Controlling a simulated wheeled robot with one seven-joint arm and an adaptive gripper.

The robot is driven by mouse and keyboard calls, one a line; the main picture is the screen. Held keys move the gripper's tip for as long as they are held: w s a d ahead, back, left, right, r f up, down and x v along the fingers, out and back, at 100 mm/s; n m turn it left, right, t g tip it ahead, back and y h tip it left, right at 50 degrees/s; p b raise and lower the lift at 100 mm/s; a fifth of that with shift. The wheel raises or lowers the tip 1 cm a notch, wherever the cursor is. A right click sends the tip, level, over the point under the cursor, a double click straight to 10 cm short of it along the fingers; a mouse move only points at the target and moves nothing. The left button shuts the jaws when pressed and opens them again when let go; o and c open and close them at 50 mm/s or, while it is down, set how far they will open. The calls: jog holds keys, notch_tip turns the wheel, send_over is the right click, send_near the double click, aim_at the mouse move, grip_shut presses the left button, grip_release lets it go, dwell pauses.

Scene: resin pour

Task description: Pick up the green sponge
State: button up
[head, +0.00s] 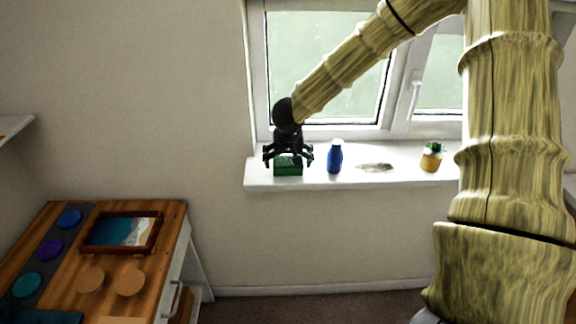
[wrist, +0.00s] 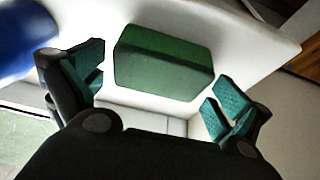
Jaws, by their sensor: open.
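The green sponge (head: 288,168) is a dark green block on the left end of the white windowsill in the head view. My gripper (head: 288,158) is black and stands right above it, pointing down, with a finger on either side. In the wrist view the sponge (wrist: 163,62) lies ahead of the open gripper (wrist: 160,88), between the lines of its two teal-padded fingers. White sill shows between each finger and the sponge in that view, so I see no contact.
A wooden workbench (head: 178,222) with a framed tray (head: 88,244) is lower left. The window is behind.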

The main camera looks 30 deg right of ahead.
aim_at(288, 158)
jog(key=shift+w+d+f, duration=0.1)
jog(key=shift+f, duration=0.2)
jog(key=c, duration=0.5)
jog(key=shift+c, duration=0.2)
jog(key=shift+r, duration=0.15)
jog(key=shift+r, duration=0.65)
jog(key=shift+s+r, duration=0.2)
jog(key=shift+r, duration=0.85)
jog(key=s+b, duration=0.1)
jog(key=s, duration=0.4)
jog(key=s+r+b, duration=0.1)
jog(key=s, duration=0.9)
jog(key=shift+s+a+r+b, duration=0.2)
jog(key=shift+s+a+b, duration=0.15)
jog(key=shift+a+b, duration=0.05)
jog(key=shift+c, duration=0.3)
